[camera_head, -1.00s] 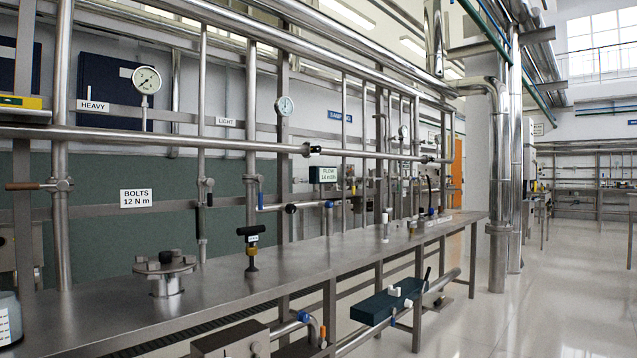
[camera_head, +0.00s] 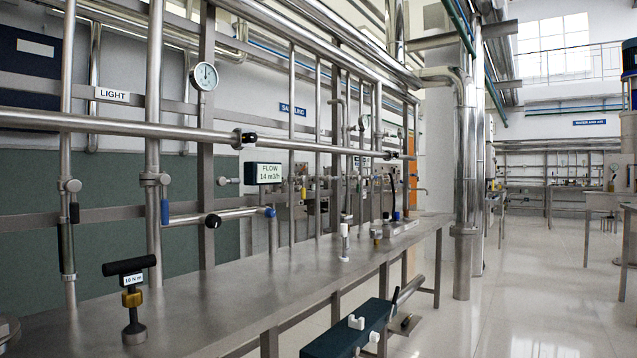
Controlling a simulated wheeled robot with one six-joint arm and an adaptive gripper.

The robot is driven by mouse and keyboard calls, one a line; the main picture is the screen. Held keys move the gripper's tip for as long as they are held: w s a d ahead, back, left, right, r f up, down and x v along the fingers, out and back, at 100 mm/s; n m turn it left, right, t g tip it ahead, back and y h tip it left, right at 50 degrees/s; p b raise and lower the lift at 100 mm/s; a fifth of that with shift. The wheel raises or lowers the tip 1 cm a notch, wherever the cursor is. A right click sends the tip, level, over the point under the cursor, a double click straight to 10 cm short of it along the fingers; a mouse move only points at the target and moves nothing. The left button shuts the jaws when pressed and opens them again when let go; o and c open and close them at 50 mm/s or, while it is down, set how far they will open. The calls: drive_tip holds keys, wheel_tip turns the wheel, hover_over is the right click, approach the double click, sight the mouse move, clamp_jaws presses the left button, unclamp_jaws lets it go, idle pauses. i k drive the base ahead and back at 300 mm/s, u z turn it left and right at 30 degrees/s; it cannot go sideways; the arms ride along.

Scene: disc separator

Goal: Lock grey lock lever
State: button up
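I cannot pick out a grey lock lever with certainty in the head view. Two vertical pipes at the left carry small valves, one with a dark lever (camera_head: 74,212) and one with a blue lever (camera_head: 164,212). Both levers hang downward. A black T-handled tool (camera_head: 130,266) marked 10 N m stands upright on the steel bench (camera_head: 230,290). My gripper is not in view.
A dark teal box (camera_head: 345,330) with white knobs sits low at the bench's front edge. A FLOW display (camera_head: 269,173), a gauge (camera_head: 205,76) and pipes line the wall behind. The pale floor (camera_head: 530,290) to the right is clear.

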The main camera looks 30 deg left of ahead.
sight(221, 181)
drive_tip(key=z, duration=0.1)
drive_tip(key=i, duration=1.05)
drive_tip(key=u, duration=0.95)
drive_tip(key=i, duration=0.85)
drive_tip(key=u, duration=0.8)
